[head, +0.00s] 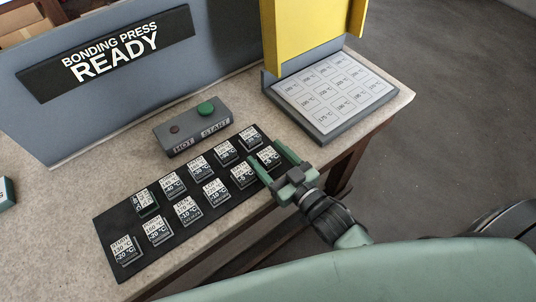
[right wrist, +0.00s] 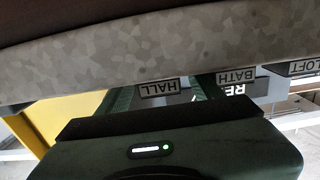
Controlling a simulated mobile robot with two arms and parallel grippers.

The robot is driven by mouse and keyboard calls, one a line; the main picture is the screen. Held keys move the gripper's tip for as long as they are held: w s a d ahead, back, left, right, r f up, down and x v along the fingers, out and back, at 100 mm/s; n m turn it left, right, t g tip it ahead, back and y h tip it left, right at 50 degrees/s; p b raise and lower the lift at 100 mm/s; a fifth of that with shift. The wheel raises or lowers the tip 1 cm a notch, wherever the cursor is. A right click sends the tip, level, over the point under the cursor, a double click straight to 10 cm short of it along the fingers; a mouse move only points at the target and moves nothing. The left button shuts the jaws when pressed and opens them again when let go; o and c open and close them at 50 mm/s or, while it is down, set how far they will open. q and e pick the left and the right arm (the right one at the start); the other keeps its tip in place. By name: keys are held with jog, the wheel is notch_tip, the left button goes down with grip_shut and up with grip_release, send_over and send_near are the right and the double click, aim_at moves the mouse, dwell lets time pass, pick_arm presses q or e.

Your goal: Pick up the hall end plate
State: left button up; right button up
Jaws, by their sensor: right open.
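The hall end plate (right wrist: 160,88), labelled HALL, shows between the two green fingers of my right gripper (right wrist: 162,94) in the right wrist view. In the head view my right gripper (head: 271,163) is open at the right end of the black mat (head: 104,222). Its fingers lie on either side of the front-row plate at that end (head: 268,157). This appears to be the hall end plate, but its name is not readable there. Whether the fingers touch it, I cannot tell. My left gripper is not in view.
Several similar plates stand in two rows on the mat; the BATH plate (right wrist: 236,76) and LOFT plate (right wrist: 307,67) are nearest. Behind are a button box (head: 193,126), a grey pad (head: 333,92) under a yellow press part (head: 312,35), and the READY panel (head: 107,52).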

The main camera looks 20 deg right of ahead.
jog(key=shift+w, duration=0.1)
jog(key=c, duration=1.4)
jog(key=shift+c, duration=0.2)
